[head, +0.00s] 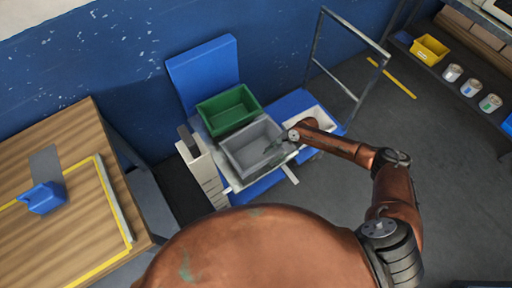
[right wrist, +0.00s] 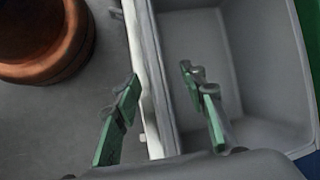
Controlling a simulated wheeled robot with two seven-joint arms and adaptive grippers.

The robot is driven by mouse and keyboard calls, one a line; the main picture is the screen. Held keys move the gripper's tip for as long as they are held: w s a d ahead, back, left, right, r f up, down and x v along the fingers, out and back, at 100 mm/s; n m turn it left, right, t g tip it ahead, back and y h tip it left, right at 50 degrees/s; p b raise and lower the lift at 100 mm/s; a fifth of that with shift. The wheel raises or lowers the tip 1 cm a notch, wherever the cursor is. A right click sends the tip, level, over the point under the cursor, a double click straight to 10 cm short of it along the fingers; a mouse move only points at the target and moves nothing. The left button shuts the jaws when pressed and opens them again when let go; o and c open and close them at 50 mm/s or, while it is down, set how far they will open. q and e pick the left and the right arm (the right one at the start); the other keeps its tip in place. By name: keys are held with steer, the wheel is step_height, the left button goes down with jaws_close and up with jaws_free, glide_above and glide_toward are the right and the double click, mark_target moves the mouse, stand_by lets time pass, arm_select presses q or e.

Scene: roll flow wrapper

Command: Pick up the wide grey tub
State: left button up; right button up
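The wide grey tub (head: 246,152) stands on a cart in the middle of the head view, in front of a green tub. It looks empty. My right gripper (head: 284,142) is at its right side. In the right wrist view, the grey tub (right wrist: 268,70) fills the right half. There my right gripper (right wrist: 162,100) is open, with its green-padded fingers apart. One finger is over the tub's inside and the other is outside its side wall, with the wall between them. I cannot tell whether either finger touches it. My left gripper is not in view.
The green tub (head: 228,110) is just behind the grey one. A white tray (head: 312,117) lies to the right, beside a metal frame (head: 340,86). A white stack (head: 203,172) stands close on the left. A wooden table (head: 60,235) is further left.

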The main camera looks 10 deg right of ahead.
steer(key=b+x, duration=0.1)
steer(key=x, duration=0.3)
steer(key=shift+s+f, duration=0.15)
steer(key=shift+f, duration=0.2)
jaws_close()
steer(key=shift+r, duration=0.1)
